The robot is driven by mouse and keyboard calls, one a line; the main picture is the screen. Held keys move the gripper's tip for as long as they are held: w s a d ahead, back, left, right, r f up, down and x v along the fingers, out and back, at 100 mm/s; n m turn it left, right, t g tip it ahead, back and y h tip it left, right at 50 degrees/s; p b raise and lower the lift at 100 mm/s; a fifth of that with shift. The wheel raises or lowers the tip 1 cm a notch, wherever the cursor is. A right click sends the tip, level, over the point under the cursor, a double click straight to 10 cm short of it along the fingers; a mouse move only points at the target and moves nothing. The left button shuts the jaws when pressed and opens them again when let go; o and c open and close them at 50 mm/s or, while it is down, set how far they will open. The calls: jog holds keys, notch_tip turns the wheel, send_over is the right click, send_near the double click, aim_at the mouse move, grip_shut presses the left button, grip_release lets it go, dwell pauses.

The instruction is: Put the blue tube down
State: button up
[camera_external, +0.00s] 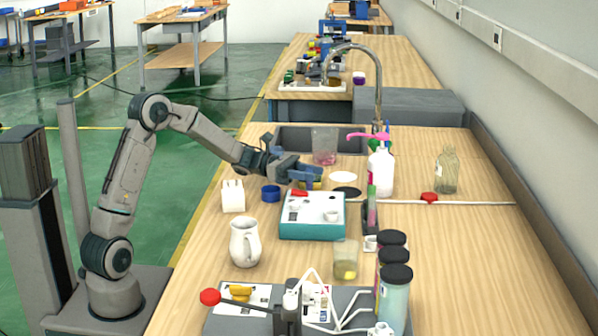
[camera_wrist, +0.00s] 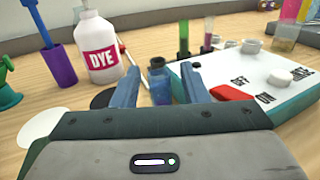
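My gripper (camera_external: 312,175) is at the near side of the sink, just behind the teal box. In the wrist view its two blue fingers (camera_wrist: 160,85) are spread. A small blue tube (camera_wrist: 159,84) shows upright between them, with a visible gap on each side. The tube's lower end is hidden by my gripper's body, so I cannot tell whether it rests on the table. In the external view my fingers largely hide this spot.
The teal box (camera_external: 312,228) with a white top and red switch is close by. A blue cup (camera_external: 270,193) and a pitcher (camera_external: 244,243) are at the left.

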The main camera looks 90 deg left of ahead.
jog(key=shift+r, duration=0.25)
jog(key=p+v, duration=0.1)
jog(key=v, duration=1.1)
jog(key=shift+f, duration=0.15)
